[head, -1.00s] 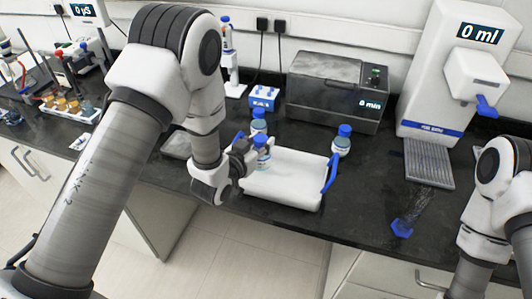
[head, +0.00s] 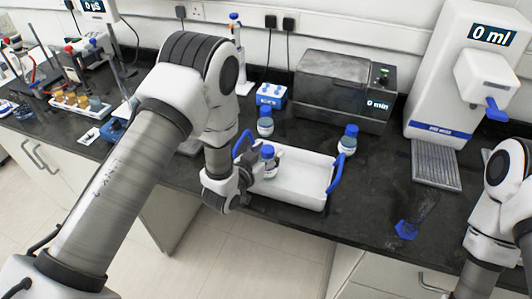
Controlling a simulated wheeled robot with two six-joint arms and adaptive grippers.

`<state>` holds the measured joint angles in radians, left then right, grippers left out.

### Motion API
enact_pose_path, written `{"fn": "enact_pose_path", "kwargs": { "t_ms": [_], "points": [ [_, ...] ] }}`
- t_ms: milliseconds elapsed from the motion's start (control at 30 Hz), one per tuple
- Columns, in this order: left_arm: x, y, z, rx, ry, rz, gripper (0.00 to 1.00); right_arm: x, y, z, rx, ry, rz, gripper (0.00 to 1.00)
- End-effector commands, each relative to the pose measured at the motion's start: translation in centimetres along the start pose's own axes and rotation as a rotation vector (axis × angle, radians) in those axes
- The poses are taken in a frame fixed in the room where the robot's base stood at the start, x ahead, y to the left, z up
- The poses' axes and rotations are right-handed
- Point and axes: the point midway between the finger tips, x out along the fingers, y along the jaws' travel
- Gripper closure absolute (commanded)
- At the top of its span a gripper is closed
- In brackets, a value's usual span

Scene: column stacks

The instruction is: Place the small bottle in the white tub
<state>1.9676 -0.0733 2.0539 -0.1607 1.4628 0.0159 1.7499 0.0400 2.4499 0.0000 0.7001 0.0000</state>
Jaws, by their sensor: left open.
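The white tub (head: 297,195) with blue handles sits at the front of the black bench. A small bottle (head: 268,168) with a blue cap and pale label stands upright inside the tub's left end. My left gripper (head: 249,178) is just left of this bottle, over the tub's left side; it is open, its fingers partly hidden by my wrist. Two similar bottles stand outside the tub: one behind it (head: 265,127) and one by its back right corner (head: 348,145). My right arm shows at the right edge, but its gripper is out of view.
A grey heater box (head: 335,88) and a blue rack (head: 271,96) stand behind the tub. A white dispenser (head: 450,110) with a drip grid (head: 435,165) is at right. A clear item with a blue base (head: 406,230) lies near the front edge. Bench right of the tub is mostly clear.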

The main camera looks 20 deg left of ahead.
Motion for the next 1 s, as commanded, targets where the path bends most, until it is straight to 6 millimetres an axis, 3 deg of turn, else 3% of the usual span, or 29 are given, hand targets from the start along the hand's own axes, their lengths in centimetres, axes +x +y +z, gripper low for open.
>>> {"fn": "enact_pose_path", "kwargs": {
  "t_ms": [67,167,400,600,1000],
  "points": [
    [-0.1,0.0,-0.7,0.0,0.0,0.0,0.39,-0.7,0.0,0.0,0.0,0.0,0.0,0.6],
    [-1.4,-0.1,-0.1,-0.001,-0.002,-0.002,0.39,0.4,0.0,0.0,0.0,0.001,0.0,0.6],
    [-7.5,-0.1,0.2,-0.003,-0.003,-0.002,0.39,3.0,0.0,0.0,0.0,0.0,0.0,0.6],
    [-11.4,-0.1,-0.2,-0.002,-0.001,-0.001,0.39,4.0,0.0,0.0,0.0,0.0,0.0,0.6],
    [-12.1,0.0,-0.4,0.0,0.0,0.0,0.39,3.9,0.0,0.0,0.0,0.0,0.0,0.6]
  ]
}}
